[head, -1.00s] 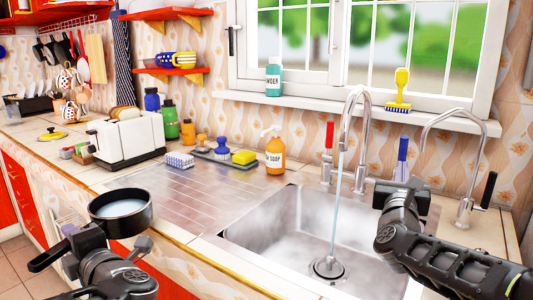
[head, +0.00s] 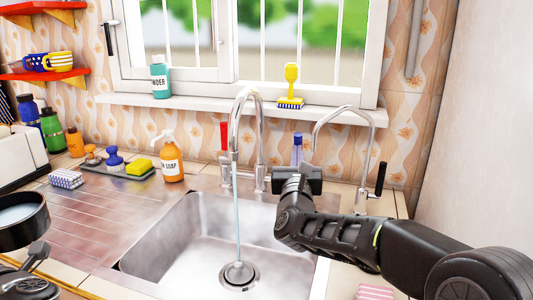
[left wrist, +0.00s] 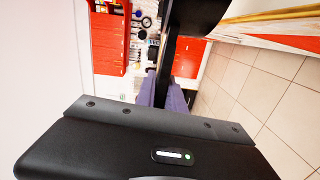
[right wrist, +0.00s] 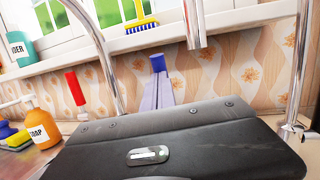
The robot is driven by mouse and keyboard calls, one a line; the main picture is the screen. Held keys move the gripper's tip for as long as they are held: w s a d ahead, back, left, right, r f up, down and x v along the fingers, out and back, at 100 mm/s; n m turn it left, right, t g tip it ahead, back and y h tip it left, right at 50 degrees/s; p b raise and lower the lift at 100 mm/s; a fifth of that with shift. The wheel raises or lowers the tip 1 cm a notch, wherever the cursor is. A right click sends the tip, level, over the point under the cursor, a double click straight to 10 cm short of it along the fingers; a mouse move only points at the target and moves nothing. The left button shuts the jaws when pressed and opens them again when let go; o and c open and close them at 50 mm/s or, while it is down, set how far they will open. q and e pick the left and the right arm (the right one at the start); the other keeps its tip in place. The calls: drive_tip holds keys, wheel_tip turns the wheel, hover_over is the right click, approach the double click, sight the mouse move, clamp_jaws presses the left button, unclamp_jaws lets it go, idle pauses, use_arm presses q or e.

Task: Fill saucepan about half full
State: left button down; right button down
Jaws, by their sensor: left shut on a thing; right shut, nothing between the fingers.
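The black saucepan (head: 22,228) is cut off by the left edge of the head view, left of the sink and away from the stream. Pale liquid (head: 14,214) shows inside; its depth is hard to judge. My left gripper (left wrist: 162,88) is shut on the saucepan's black handle (left wrist: 180,60). A thin water stream (head: 237,210) runs from the tall chrome tap (head: 247,95) into the sink (head: 180,245). My right gripper (right wrist: 157,98) is shut and empty, right beside the blue tap handle (right wrist: 158,64); I cannot tell if they touch. The red tap handle (head: 224,135) stands left of it.
A soap bottle (head: 171,160), a yellow sponge (head: 139,167) and other small items stand behind the drainboard (head: 100,205). A second curved tap (head: 345,112) stands at the right. The drainboard's middle is clear.

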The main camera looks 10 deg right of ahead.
use_arm(q)
drive_tip(key=shift+r+p, duration=0.6)
drive_tip(key=shift+r, duration=0.15)
wheel_tip(320, 180, down, 2)
drive_tip(key=shift+f+b, duration=0.1)
drive_tip(key=shift+b, duration=1)
use_arm(e)
drive_tip(key=shift+w+d+r+g, duration=0.4)
drive_tip(key=shift+w+r+g, duration=0.3)
drive_tip(key=shift+w, duration=0.1)
use_arm(q)
drive_tip(key=shift+s, duration=0.1)
use_arm(e)
drive_tip(key=shift+f, duration=0.1)
